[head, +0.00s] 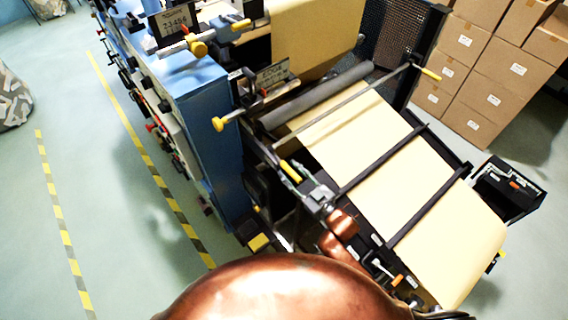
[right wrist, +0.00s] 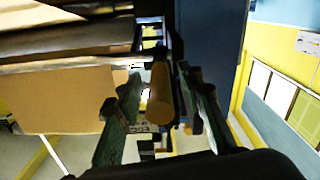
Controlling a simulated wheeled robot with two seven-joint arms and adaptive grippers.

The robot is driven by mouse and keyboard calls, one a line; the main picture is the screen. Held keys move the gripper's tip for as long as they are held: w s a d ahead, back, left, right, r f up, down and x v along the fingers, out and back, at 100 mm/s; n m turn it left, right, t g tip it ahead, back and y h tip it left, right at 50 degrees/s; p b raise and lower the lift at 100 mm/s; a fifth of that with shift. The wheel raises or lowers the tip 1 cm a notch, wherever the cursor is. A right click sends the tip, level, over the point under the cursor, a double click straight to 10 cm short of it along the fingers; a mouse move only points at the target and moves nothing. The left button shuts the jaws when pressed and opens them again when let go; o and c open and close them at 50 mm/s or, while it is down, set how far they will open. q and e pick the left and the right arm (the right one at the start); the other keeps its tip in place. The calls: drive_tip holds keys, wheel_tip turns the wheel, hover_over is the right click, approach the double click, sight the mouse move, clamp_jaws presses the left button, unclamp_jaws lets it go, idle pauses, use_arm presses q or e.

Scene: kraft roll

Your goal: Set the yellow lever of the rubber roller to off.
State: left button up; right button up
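The yellow lever (head: 291,171) shows at the near end of the thin metal bar, on the side frame of the paper machine. In the right wrist view the lever (right wrist: 159,97) is a rounded, darker yellow handle pointing toward the camera. My right gripper (head: 298,174) is at the lever. In the right wrist view its two green fingers (right wrist: 160,108) stand apart on either side of the handle, with a visible gap. Contact cannot be made out. A dark grey roller (head: 318,96) lies across the brown paper web behind the bar. My left gripper is not in view.
A second yellow handle (head: 428,73) is at the bar's far end. Yellow knobs (head: 218,124) sit on the blue machine (head: 190,75). Brown paper (head: 375,135) runs down under dark crossbars. Cardboard boxes (head: 480,80) are stacked at the back right.

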sight(284, 165)
drive_tip(key=shift+p+x, duration=0.3)
drive_tip(key=shift+x, duration=1.55)
drive_tip(key=shift+c, duration=0.6)
clamp_jaws()
drive_tip(key=shift+f, duration=0.1)
